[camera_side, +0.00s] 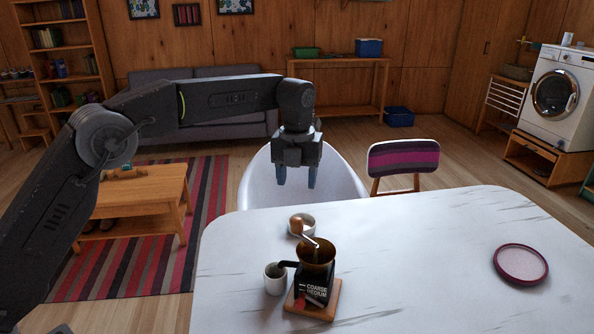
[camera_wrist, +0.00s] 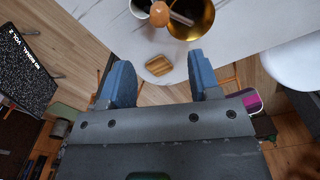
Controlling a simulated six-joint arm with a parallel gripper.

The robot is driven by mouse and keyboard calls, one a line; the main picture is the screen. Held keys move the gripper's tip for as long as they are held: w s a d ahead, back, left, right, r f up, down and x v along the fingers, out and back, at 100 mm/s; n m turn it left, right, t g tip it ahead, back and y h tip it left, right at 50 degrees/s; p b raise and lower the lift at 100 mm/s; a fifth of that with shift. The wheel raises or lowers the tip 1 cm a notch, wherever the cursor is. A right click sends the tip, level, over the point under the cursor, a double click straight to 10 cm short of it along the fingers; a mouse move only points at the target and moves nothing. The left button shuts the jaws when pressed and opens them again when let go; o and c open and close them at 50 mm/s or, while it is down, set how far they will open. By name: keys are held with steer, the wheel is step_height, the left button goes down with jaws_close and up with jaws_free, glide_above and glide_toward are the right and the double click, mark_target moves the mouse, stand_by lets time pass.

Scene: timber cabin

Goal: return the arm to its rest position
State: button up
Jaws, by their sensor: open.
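My gripper (camera_side: 297,180) hangs at the end of my raised arm in the side view, pointing down above the white chair behind the table. Its two blue fingers are apart with nothing between them. In the wrist view the open fingers (camera_wrist: 161,77) show at left and right, with a gap between them. The gripper is clear of the table and touches nothing that I can see.
A coffee grinder (camera_side: 317,262) stands on a wooden board (camera_side: 327,309) on the white table (camera_side: 420,270). A maroon plate (camera_side: 521,264) lies right. A white chair (camera_side: 258,186) is under my gripper.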

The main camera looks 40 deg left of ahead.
steer(key=shift+r, duration=0.75)
steer(key=s+a+r+n+t, duration=0.2)
steer(key=s+a+r+n, duration=0.15)
steer(key=s+n, duration=0.45)
steer(key=s+a+r+n+t, duration=0.1)
steer(key=s+a+r+n, duration=0.1)
steer(key=s+r+n, duration=0.5)
steer(key=s+a+f+n+t, duration=0.1)
steer(key=s+f+n, duration=0.3)
steer(key=s+n, duration=0.4)
steer(key=s+a+f+n+t, duration=0.1)
steer(key=s+f+n, duration=0.4)
steer(key=s+n, duration=0.3)
steer(key=s, duration=0.3)
steer(key=shift+a+t, duration=0.15)
steer(key=shift+t, duration=0.15)
